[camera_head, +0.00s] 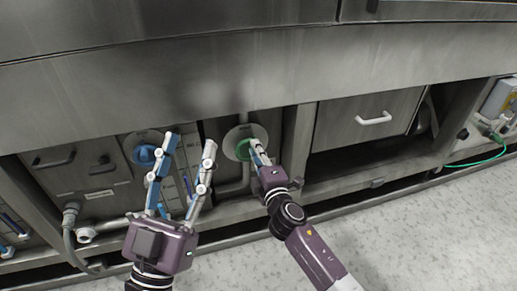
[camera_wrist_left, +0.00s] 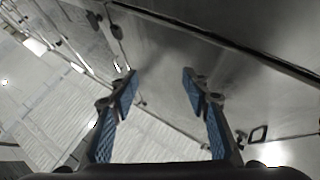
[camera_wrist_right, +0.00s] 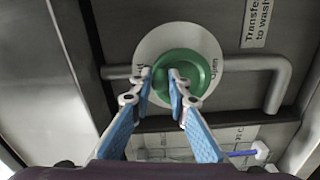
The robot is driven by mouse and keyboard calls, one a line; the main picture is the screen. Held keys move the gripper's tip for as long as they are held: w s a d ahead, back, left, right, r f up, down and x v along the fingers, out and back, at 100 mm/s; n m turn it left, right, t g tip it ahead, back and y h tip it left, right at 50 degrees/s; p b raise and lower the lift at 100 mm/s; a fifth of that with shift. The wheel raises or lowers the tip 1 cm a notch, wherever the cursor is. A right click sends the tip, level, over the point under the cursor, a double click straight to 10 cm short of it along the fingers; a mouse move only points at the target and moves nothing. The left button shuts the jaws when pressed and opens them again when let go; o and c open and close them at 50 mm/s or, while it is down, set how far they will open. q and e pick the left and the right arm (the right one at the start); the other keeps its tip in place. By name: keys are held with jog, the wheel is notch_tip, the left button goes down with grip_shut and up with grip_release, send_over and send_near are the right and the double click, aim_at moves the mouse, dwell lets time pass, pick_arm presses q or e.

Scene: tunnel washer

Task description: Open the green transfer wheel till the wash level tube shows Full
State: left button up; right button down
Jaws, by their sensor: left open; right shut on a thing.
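The green transfer wheel (camera_head: 242,149) sits on a round white plate (camera_head: 231,140) on the machine's lower front. The right wrist view shows the wheel (camera_wrist_right: 195,62) close up, with "Open" lettering on the plate at its right. My right gripper (camera_wrist_right: 161,74) is shut on the wheel, its fingertips at the wheel's near side; in the head view it (camera_head: 259,153) covers part of it. My left gripper (camera_head: 190,145) is open and empty, in front of the panel left of the wheel. A blue-filled tube (camera_head: 188,186) shows partly between its fingers; its level marking is too small to read.
A "Transfer to wash" label (camera_wrist_right: 257,22) is beside the wheel, and a bent pipe (camera_wrist_right: 280,82) runs there. A blue wheel (camera_head: 146,155) sits to the left. A drawer with a white handle (camera_head: 373,118) is at right. The floor (camera_head: 430,220) in front is clear.

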jog(key=shift+s+a+r+n, duration=0.1)
jog(key=shift+a+n, duration=0.15)
jog(key=shift+n, duration=0.35)
jog(key=shift+s+a+r+n, duration=0.1)
jog(key=shift+a+n, duration=0.15)
jog(key=shift+n, duration=0.35)
pick_arm(q)
jog(key=shift+w+f+g+y+p, duration=0.15)
jog(key=shift+w+f+g, duration=0.3)
jog(key=shift+f, duration=0.3)
jog(key=shift+w+f+g+y+p, duration=0.1)
jog(key=shift+w+f+g, duration=0.35)
jog(key=shift+f, duration=0.3)
jog(key=shift+w+f+g+y+p, duration=0.15)
jog(key=shift+w+f+g, duration=0.15)
jog(key=shift+f+g, duration=0.35)
pick_arm(e)
jog(key=shift+a+n, duration=0.25)
jog(key=shift+n, duration=0.55)
pick_arm(q)
jog(key=shift+f, duration=0.15)
pick_arm(e)
jog(key=shift+s, duration=0.1)
jog(key=c, duration=1.8)
grip_release()
jog(key=shift+c, duration=0.2)
pick_arm(q)
jog(key=shift+t, duration=0.25)
pick_arm(e)
jog(key=shift+f, duration=0.1)
